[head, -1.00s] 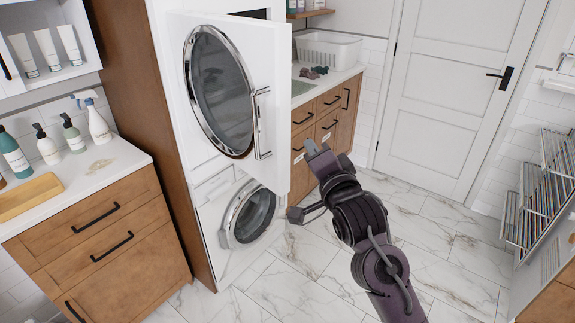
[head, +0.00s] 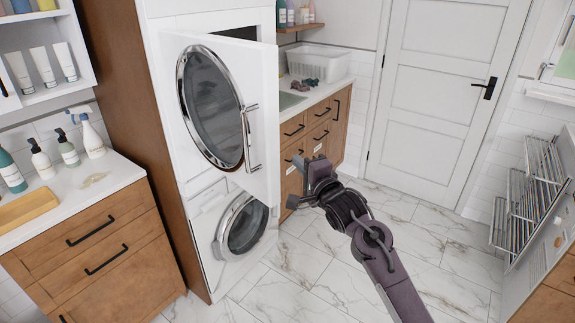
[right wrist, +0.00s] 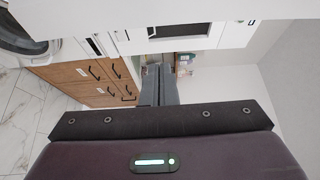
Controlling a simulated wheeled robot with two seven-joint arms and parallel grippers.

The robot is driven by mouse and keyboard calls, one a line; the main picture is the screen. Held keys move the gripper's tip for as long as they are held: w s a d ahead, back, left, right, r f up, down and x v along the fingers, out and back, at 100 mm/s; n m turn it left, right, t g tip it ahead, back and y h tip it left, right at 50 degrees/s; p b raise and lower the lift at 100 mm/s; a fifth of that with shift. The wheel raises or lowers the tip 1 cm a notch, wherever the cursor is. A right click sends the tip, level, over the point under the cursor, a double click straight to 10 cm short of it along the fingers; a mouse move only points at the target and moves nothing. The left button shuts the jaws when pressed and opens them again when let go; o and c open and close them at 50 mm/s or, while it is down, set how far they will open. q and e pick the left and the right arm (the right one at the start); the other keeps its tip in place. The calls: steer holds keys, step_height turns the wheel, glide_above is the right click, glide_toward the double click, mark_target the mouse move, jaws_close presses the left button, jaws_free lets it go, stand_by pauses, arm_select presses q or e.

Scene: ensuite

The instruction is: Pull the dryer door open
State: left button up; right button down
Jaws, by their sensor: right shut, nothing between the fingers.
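The dryer door (head: 263,90) is a white panel with a round chrome-rimmed window (head: 212,108). It stands swung out from the upper machine, with a dark gap showing above it. A vertical metal handle (head: 248,140) is on its face. My right gripper (head: 308,163) is to the right of the handle, apart from it and just past the door's free edge. In the right wrist view its fingers (right wrist: 158,85) are together with nothing between them. My left gripper is not in view.
A washer with a round door (head: 243,225) sits below the dryer. A wooden drawer cabinet (head: 95,245) stands left; another (head: 325,125) stands behind my right gripper. A drying rack (head: 525,205) is at the right. Marble floor (head: 310,270) is clear in front.

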steer(key=s+a+p, duration=0.1)
steer(key=s+a, duration=0.1)
steer(key=a, duration=0.1)
steer(key=shift+s+a+p, duration=0.1)
steer(key=shift+p, duration=0.3)
steer(key=s+a, duration=0.8)
steer(key=a, duration=0.2)
steer(key=shift+a, duration=0.15)
steer(key=shift+s, duration=0.15)
